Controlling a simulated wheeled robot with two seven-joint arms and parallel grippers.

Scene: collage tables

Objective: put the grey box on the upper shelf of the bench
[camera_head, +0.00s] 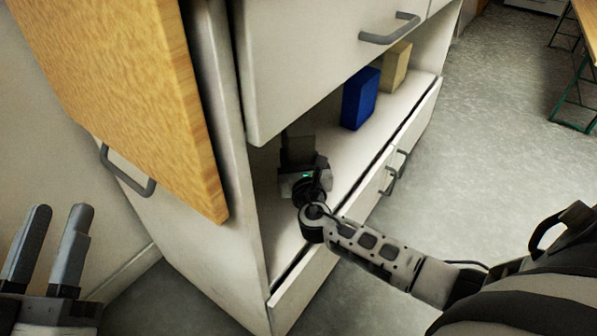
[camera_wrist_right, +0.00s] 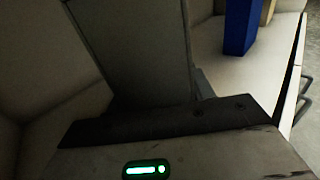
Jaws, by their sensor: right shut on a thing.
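The grey box (camera_head: 298,146) is inside the open shelf space of the white bench (camera_head: 355,150), near its left wall. My right gripper (camera_head: 302,172) reaches into that space and is shut on the box. In the right wrist view the box (camera_wrist_right: 140,50) rises above the gripper body, whose jaws are mostly hidden. I cannot tell whether the box touches the shelf floor. My left gripper (camera_head: 61,215) is at the lower left, outside the bench, empty, with its two fingers apart.
A blue box (camera_head: 360,98) and a beige box (camera_head: 396,67) stand farther right on the same shelf. A white front with a grey handle (camera_head: 390,29) is above the opening; drawers are below. A wooden panel (camera_head: 130,90) is at left. Open floor (camera_head: 490,130) lies right.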

